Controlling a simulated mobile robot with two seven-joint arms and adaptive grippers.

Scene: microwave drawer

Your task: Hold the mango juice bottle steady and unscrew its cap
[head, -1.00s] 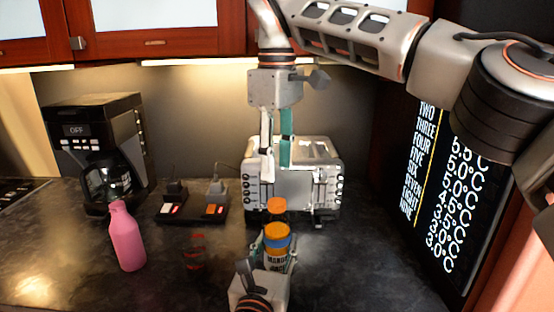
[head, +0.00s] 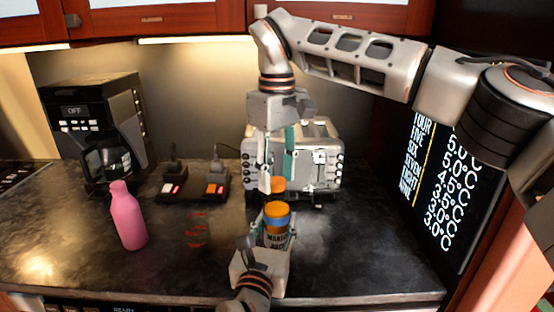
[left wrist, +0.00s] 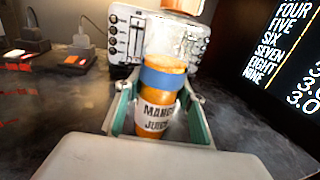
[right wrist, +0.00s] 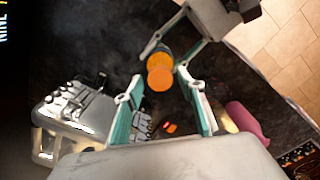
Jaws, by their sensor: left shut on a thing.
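The mango juice bottle (head: 276,238) stands upright, orange with a blue band and a white label. My left gripper (left wrist: 160,112) is shut around its labelled body, one finger on each side. The orange cap (head: 277,185) shows above the orange juice and blue band; I cannot make out the neck between them. My right gripper (head: 277,186) points down from above, fingers apart on either side of the cap. In the right wrist view the cap (right wrist: 160,78) is a disc between the open fingertips, with visible gaps on both sides.
A toaster (head: 322,155) stands behind the bottle. A pink bottle (head: 128,218) is at the left, before a coffee machine (head: 95,125). Power switches (head: 194,187) lie between. A lit temperature panel (head: 440,185) stands at the right. The counter front (head: 370,265) is bare.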

